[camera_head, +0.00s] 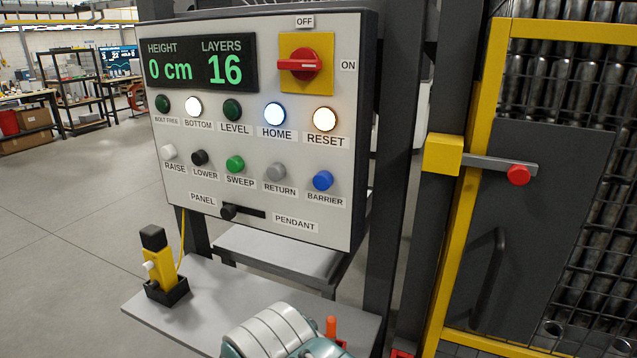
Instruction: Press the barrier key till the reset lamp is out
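The blue barrier key (323,180) is a round button at the right end of the lower row on the grey control panel (350,180). Nothing touches it in view. The reset lamp (324,119) above it is lit, white with an amber rim. The home lamp (275,114) and the bottom lamp (194,106) are also lit. The bolt free lamp (162,104) and level lamp (232,109) are dark green. The display (202,65) reads height 0 cm and layers 16. My gripper cannot be made out in this view.
Other keys flank it, with the grey return key (275,171) closest. A yellow pendant (162,268) stands on the shelf (215,290). A rounded grey-teal object (280,335) sits low in front. A yellow-framed gate (455,240) with a red-knobbed latch (518,174) is at right.

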